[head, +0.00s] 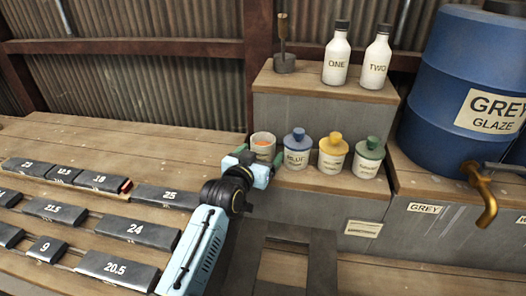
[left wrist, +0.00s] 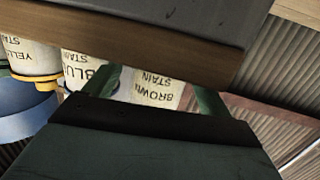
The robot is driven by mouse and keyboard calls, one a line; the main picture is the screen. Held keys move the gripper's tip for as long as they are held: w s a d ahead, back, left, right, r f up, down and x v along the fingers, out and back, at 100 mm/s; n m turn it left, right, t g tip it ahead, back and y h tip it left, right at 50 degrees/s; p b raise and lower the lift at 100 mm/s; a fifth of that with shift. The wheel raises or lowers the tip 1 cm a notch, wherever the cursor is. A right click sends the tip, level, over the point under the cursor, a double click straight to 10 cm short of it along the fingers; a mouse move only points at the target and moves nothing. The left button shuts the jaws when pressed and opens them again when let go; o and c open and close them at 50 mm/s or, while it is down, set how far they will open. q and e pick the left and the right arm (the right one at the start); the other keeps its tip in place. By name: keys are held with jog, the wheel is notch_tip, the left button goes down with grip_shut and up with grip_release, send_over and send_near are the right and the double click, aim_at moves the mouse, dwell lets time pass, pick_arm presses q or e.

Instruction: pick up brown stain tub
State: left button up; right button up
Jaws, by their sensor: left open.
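The brown stain tub (head: 263,139) is a pale tub with an orange-brown top at the left end of a row on the wooden shelf. My left gripper (head: 258,156) is open in front of it and hides its lower part in the head view. In the left wrist view, the tub's label, BROWN STAIN (left wrist: 157,91), shows upside down between the two green fingers of the left gripper (left wrist: 161,90). I cannot tell whether the fingers touch the tub. My right gripper is not in view.
The blue stain tub (head: 298,150) stands close to the right of the brown one. Yellow-lidded (head: 333,155) and green-lidded (head: 368,160) tubs follow. Bottles ONE (head: 336,60) and TWO (head: 376,62) stand on the raised box behind. Several numbered dark blocks (head: 134,228) lie on the left bench.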

pick_arm(q)
jog(key=c, duration=1.1)
jog(key=shift+r, duration=0.1)
jog(key=shift+c, duration=0.2)
